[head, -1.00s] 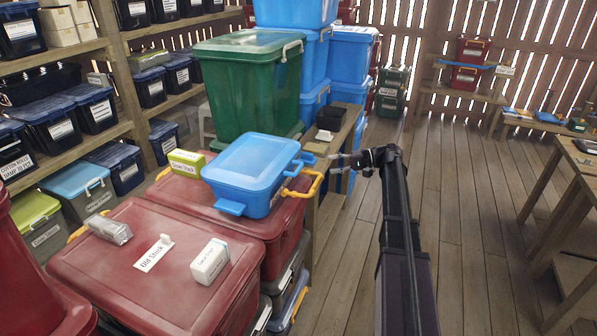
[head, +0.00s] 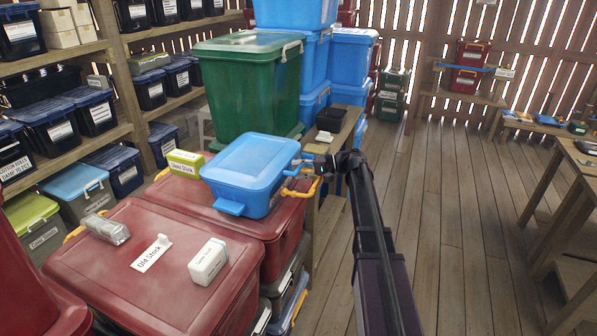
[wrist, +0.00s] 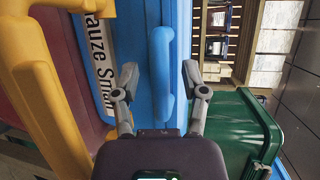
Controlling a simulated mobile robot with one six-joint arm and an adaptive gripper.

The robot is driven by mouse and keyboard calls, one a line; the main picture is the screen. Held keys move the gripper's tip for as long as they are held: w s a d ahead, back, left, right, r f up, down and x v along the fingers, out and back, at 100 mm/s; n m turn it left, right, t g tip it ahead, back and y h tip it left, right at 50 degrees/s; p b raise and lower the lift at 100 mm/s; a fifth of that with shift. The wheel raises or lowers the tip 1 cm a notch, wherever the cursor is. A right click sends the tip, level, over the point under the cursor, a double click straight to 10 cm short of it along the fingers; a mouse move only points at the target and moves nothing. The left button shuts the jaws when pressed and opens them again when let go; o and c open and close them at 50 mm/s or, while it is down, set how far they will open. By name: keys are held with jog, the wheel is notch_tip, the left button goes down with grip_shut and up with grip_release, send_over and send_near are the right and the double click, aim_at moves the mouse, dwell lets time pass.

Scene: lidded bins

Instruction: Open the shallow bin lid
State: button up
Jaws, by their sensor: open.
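The shallow blue bin with its blue lid (head: 252,165) sits on top of a red bin (head: 283,225). The lid looks closed. My gripper (head: 303,163) is at the blue bin's right side, by the handle there. In the wrist view my gripper (wrist: 160,78) is open, with one finger on each side of a blue handle (wrist: 160,55). The handle is between the fingertips or just beyond them; I cannot tell if they touch it. A label reading "Gauze Small" (wrist: 101,60) shows beside it.
A yellow handle (wrist: 45,90) of the red bin is close to my gripper. A tall green bin (head: 245,85) stands behind the blue bin. Small boxes (head: 208,261) lie on the front red lid (head: 110,285). The floor (head: 450,230) at right is clear.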

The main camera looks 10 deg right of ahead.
grip_shut()
jog(key=shift+a, duration=0.1)
dwell(0.3)
